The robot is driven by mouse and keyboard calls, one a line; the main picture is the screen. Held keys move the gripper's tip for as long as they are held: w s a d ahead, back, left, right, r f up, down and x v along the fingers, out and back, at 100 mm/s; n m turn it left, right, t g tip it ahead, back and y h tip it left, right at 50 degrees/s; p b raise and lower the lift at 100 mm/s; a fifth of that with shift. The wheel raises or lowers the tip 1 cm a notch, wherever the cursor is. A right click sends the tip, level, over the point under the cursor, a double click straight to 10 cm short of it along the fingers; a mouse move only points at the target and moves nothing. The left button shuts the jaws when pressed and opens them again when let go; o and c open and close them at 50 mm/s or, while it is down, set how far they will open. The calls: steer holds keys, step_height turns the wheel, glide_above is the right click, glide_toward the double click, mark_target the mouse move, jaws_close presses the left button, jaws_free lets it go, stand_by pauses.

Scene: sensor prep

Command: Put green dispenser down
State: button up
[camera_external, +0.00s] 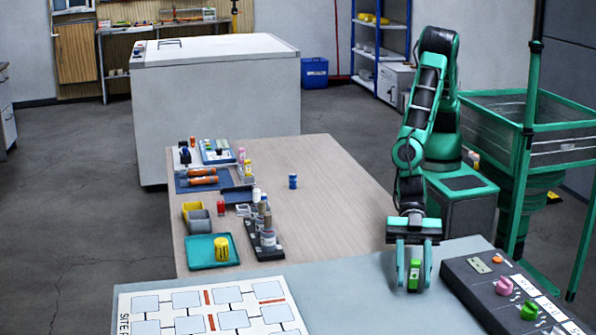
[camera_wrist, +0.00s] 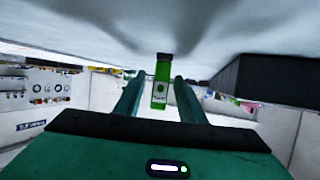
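The green dispenser (camera_external: 414,269) is at the front right, at the grey-blue surface (camera_external: 360,295) just left of the dark control box. My gripper (camera_external: 414,272) points down with one finger on each side of it. In the wrist view the dispenser (camera_wrist: 161,88) shows a pale label and a dark end that meets the pale surface. It stands between the fingers of my gripper (camera_wrist: 162,88), with a narrow gap visible on both sides. The gripper looks open around the dispenser, which appears upright and resting on the surface.
The dark box (camera_external: 510,290) with pink and green knobs is close on the right. A printed board (camera_external: 205,310) lies to the left. The wooden table (camera_external: 330,215) behind holds a bottle rack (camera_external: 264,240) and a teal tray (camera_external: 230,262). The surface between board and gripper is clear.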

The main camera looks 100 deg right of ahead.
steer(key=shift+r, duration=0.2)
steer(key=v, duration=1.2)
